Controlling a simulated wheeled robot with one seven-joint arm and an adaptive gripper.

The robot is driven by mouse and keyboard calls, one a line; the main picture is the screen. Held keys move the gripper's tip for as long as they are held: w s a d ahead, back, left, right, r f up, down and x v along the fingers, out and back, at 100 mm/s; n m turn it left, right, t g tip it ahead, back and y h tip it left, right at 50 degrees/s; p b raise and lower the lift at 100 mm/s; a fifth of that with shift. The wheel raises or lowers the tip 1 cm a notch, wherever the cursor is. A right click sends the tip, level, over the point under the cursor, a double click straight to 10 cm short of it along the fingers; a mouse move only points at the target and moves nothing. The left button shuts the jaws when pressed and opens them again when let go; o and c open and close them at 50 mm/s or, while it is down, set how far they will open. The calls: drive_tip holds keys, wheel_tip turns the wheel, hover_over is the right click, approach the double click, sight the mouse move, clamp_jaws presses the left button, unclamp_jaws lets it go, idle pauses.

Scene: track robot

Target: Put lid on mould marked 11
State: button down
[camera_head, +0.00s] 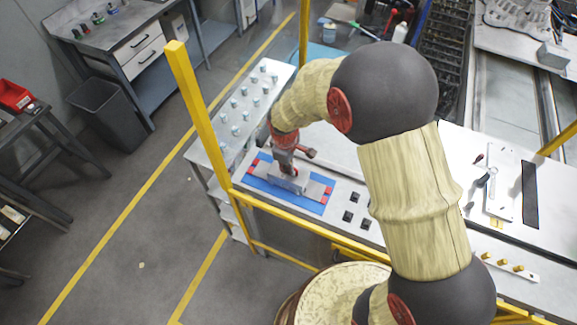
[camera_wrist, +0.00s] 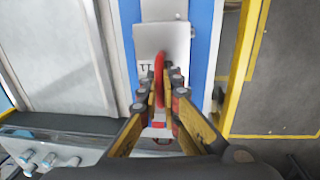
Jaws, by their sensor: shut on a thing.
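My gripper (camera_wrist: 166,95) is shut on a red handle (camera_wrist: 159,66) in the wrist view. Under the handle is a pale grey plate (camera_wrist: 178,48), with a dark mark like "11" beside the handle; I take it for the lid. In the head view, my gripper (camera_head: 287,172) is over the blue mat (camera_head: 255,183) and the lid (camera_head: 291,185) is under it. The lid lies over a longer grey mould (camera_head: 314,190) on the mat. I cannot tell whether the lid is seated or slightly above the mould. My fingers hide part of the plate.
A pale side table (camera_head: 217,150) with several small metal pieces stands at the left. Several black squares (camera_head: 349,216) lie right of the mat. A yellow post (camera_head: 197,110) and rail (camera_head: 290,217) run close along the bench's front edge.

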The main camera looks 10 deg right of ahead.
drive_tip(key=c, duration=2)
unclamp_jaws()
drive_tip(key=shift+o, duration=0.4)
drive_tip(key=shift+r, duration=0.1)
wheel_tip(320, 180, up, 12)
drive_tip(key=s, duration=0.1)
drive_tip(key=shift+a, duration=0.4)
drive_tip(key=s+d+m+t+b, duration=0.2)
drive_tip(key=s+d+m+b, duration=0.3)
drive_tip(key=s+b, duration=0.5)
drive_tip(key=s+d+m+t+b, duration=0.2)
drive_tip(key=s+d+m+b, duration=0.4)
drive_tip(key=s+b, duration=0.4)
drive_tip(key=shift+s+d+f+t+y, duration=0.15)
drive_tip(key=shift+s+f+t+y, duration=0.2)
drive_tip(key=shift+s, duration=0.35)
